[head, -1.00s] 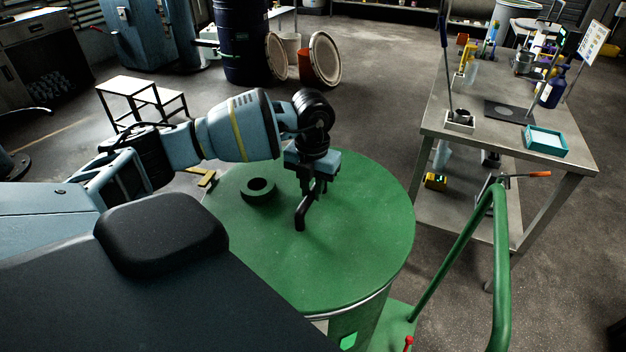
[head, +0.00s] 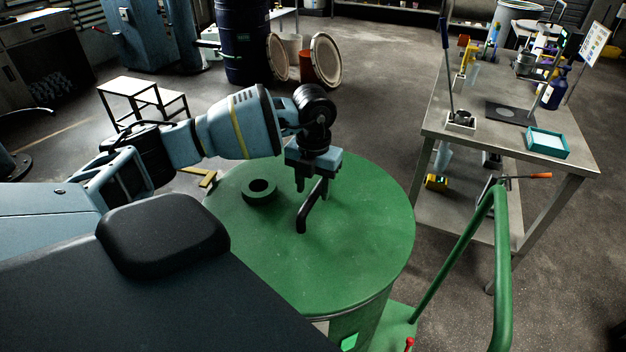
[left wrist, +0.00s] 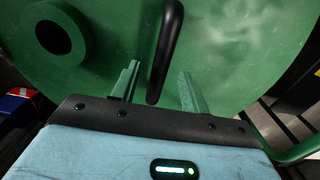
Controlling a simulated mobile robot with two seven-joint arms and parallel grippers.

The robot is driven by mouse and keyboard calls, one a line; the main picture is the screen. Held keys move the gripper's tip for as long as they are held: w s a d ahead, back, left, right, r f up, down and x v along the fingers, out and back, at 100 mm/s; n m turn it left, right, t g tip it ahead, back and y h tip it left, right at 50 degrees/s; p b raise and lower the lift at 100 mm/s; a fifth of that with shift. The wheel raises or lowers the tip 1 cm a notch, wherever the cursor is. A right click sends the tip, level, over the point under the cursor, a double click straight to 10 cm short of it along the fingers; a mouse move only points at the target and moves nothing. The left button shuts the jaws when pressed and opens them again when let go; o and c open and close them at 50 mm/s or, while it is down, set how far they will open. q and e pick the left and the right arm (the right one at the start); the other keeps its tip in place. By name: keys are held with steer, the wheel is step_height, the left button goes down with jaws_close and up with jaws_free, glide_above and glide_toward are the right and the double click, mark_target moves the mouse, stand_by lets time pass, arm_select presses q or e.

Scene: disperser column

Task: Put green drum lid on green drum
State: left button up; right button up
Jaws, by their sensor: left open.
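The green drum lid (head: 350,250) lies flat over the top of the green drum (head: 362,318), whose side shows only below the lid's front edge. A black bent handle (head: 309,210) stands up from the lid. My left gripper (head: 311,187) is open just above the lid, with its fingers at the upper part of the handle. In the left wrist view the lid (left wrist: 225,45) fills the background, and the handle (left wrist: 165,50) runs between the two spread fingers of my left gripper (left wrist: 158,88); neither finger visibly presses on it. My right gripper is not in view.
A round green collar with a dark hole (head: 259,191) is on the lid's left. A green rail (head: 500,270) rises at the right. A metal workbench (head: 470,140) stands behind it. A step stool (head: 140,100) and a dark blue drum (head: 245,45) are at the back.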

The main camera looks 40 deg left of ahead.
arm_select(q)
step_height(320, 180, up, 7)
steer(key=shift+f, duration=0.15)
stand_by(0.7)
